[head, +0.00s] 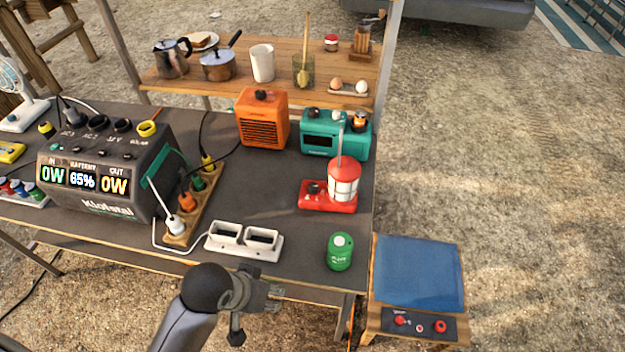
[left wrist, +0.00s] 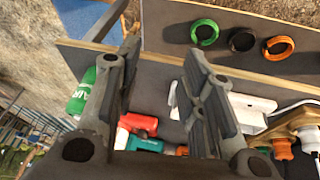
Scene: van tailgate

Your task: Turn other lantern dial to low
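The red lantern (head: 345,181) with a white globe stands on the right part of the grey table, and its red base (head: 315,195) carries a small dark knob. Its dial setting is too small to read. Part of the red base shows in the left wrist view (left wrist: 138,125). A small dark and orange object (head: 358,122), possibly another lantern, stands behind the teal radio-like box (head: 322,142) and is partly hidden. My left gripper (head: 272,291) is in front of the table's near edge, apart from the lantern. Its fingers are spread and empty in the left wrist view (left wrist: 162,48). My right gripper is not visible.
A green can (head: 340,252) stands near the front right corner. A white socket block (head: 244,240) lies left of it. An orange heater-like box (head: 262,118) and power station (head: 105,165) stand farther back and left.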

